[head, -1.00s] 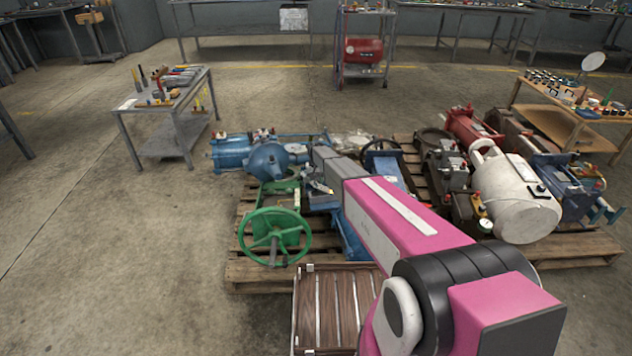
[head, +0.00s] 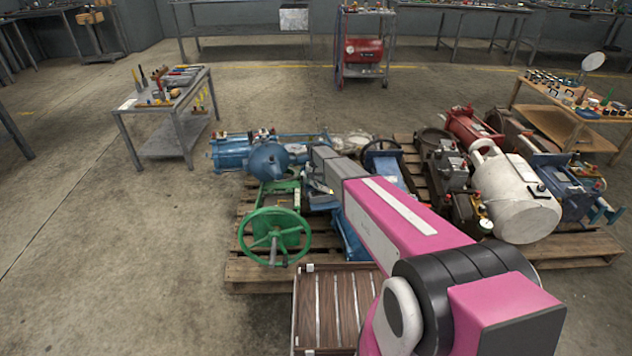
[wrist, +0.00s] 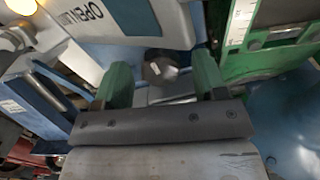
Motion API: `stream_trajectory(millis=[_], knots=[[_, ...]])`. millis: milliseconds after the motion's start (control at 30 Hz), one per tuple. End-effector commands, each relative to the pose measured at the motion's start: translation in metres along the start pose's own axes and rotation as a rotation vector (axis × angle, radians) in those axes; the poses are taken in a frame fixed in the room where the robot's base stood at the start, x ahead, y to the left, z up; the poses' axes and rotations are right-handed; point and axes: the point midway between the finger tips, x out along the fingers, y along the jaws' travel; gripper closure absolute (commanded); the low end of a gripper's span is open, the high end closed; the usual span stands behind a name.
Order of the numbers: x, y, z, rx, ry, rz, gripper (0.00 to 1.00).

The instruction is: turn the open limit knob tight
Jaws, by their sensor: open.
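The open limit knob (wrist: 158,68) is a small dark round knob with a pale mark on its face. My gripper (wrist: 161,76) is open, with one green finger to the left of the knob and one to the right. Gaps show on both sides, so the fingers appear not to touch it. How far the fingertips reach past the knob is unclear. In the head view my arm hides the knob and the fingers.
Green machinery stands close on the right in the wrist view (wrist: 275,40), and a blue bracket (wrist: 40,95) on the left. In the head view a green handwheel (head: 275,237) and a white tank (head: 513,195) crowd the pallets. Open floor lies to the left.

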Motion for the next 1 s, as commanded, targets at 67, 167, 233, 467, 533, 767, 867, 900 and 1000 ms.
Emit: stream_trajectory(millis=[67, 167, 233, 467, 533, 767, 867, 900, 1000], knots=[[-0.002, 0.0, 0.0, 0.0, 0.0, 0.0, 0.35], [-0.011, 0.0, 0.0, 0.0, 0.001, 0.0, 0.35], [-0.02, 0.0, 0.001, -0.001, 0.002, 0.0, 0.35], [-0.064, 0.0, 0.001, 0.0, 0.002, 0.0, 0.35], [-0.076, 0.0, 0.001, 0.0, 0.001, 0.0, 0.35], [-0.103, 0.0, 0.0, 0.0, 0.0, 0.0, 0.35], [-0.107, 0.0, 0.0, 0.0, 0.0, 0.0, 0.35], [-0.108, 0.0, 0.0, 0.0, 0.0, 0.0, 0.35], [-0.108, 0.0, 0.0, 0.0, 0.0, 0.0, 0.35]])
